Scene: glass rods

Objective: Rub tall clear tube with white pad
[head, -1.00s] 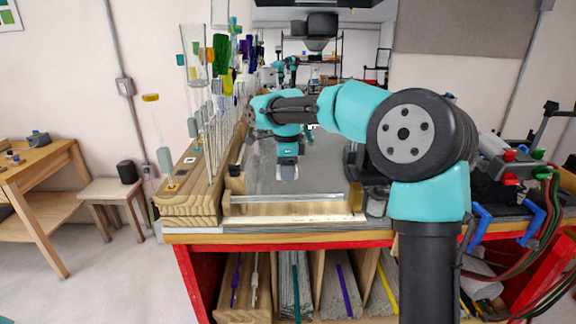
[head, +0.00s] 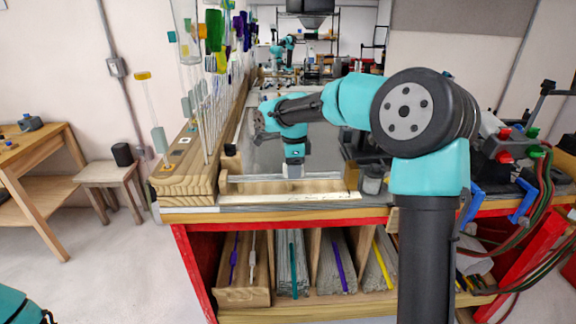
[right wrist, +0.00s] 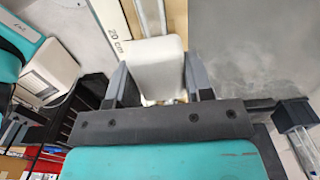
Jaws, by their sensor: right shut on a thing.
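My right gripper (head: 293,172) points down over the front of the bench. It is shut on the white pad (right wrist: 152,62), which fills the gap between the two dark fingers in the right wrist view. A long clear tube (head: 250,178) lies left to right in a wooden cradle (head: 262,187) at the bench's front. In the right wrist view the tube (right wrist: 150,14) runs in under the pad; whether they touch is hidden. My left arm shows only a teal piece at the lower left corner, with its gripper out of frame.
A wooden rack (head: 188,180) with upright thin rods and coloured glass stands left of the cradle. A ruler strip (head: 290,198) lies along the front edge. A small jar (head: 372,180) stands to the right.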

